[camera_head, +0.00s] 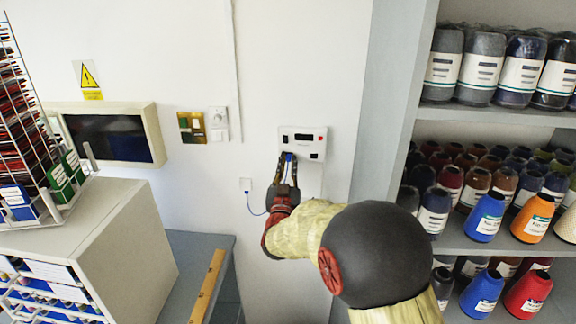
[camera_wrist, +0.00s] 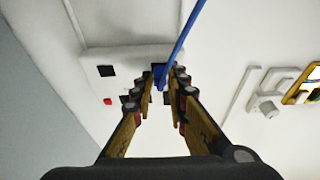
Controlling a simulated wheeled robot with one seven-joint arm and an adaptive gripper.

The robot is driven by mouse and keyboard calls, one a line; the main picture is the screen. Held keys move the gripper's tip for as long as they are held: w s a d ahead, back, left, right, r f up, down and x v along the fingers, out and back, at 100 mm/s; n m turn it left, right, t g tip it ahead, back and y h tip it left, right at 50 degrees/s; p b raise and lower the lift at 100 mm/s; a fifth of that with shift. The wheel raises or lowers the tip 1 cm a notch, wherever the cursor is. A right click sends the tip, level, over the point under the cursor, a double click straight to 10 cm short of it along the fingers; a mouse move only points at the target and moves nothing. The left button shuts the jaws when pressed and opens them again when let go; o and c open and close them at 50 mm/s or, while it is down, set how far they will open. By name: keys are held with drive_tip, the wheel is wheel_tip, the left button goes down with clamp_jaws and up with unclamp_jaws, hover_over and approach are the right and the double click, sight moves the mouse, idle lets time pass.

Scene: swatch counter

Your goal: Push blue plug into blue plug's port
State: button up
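The blue plug (camera_wrist: 160,76) is between my fingertips in the wrist view, with a blue cable rising from it. In the head view the plug (camera_head: 289,157) is a small blue spot at my gripper's tips. My gripper (camera_head: 287,160) reaches up to the lower left of the white wall box (camera_head: 313,136), which holds the ports. My gripper in the wrist view (camera_wrist: 160,80) is shut on the plug. The plug's front end is at or very near the box's face; the fingers hide its port, so I cannot tell how far it is in.
A shelf of thread cones (camera_head: 487,215) stands at the right. A white cabinet (camera_head: 130,240) and wire rack (camera_head: 25,130) stand at the left.

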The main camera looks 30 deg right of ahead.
drive_tip(key=o, duration=0.4)
drive_tip(key=v, duration=1.2)
idle(0.4)
